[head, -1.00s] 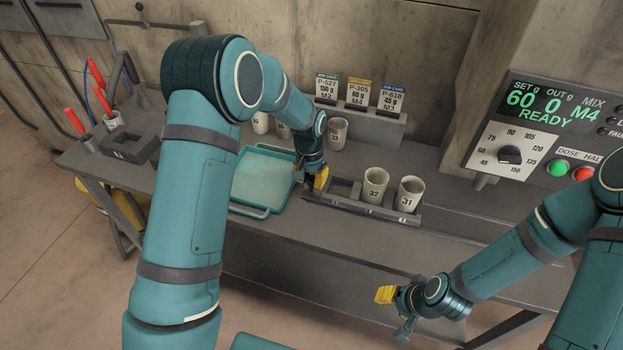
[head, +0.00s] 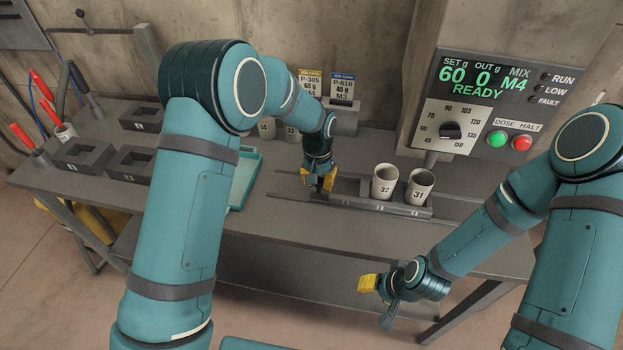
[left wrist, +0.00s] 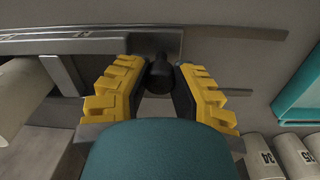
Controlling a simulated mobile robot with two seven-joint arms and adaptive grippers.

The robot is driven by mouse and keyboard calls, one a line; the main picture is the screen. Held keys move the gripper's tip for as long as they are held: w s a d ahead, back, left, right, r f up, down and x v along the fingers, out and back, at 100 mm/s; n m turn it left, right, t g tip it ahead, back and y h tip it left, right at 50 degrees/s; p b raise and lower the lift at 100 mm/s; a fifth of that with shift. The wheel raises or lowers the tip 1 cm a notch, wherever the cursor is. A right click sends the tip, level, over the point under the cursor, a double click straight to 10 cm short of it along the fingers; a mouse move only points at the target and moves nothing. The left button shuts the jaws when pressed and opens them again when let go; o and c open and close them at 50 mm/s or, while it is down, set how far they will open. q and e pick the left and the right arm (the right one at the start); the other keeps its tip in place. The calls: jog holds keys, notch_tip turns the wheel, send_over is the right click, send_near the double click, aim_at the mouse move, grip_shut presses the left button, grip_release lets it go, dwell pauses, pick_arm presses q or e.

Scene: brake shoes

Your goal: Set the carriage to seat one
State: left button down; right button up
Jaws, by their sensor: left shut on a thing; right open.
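The grey carriage (head: 350,203) sits on rails on the bench, with white cup 32 (head: 383,183) and white cup 31 (head: 419,187) standing in its right part. Cup 31 is close to the dispenser spout (head: 432,160); exact alignment is unclear. My left gripper (head: 318,184) is shut on a dark knob at the carriage's left end; the knob (left wrist: 160,76) shows between the yellow fingers in the left wrist view. Seat marks on the carriage front are too small to read. My right gripper (head: 368,283) is open and empty in front of the bench.
The dispenser panel (head: 490,100) reads SET 60, OUT 0, M4, READY. A teal tray (head: 246,178) lies left of the carriage, partly behind my left arm. Job cards (head: 342,87) and more cups (head: 267,128) stand behind.

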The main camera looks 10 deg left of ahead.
pick_arm(q)
jog(key=shift+s+f, duration=0.15)
jog(key=c, duration=0.7)
grip_release()
jog(key=shift+r, duration=0.2)
jog(key=shift+r, duration=0.3)
jog(key=r, duration=1.1)
jog(key=shift+a+r, duration=0.1)
jog(key=shift+a, duration=0.15)
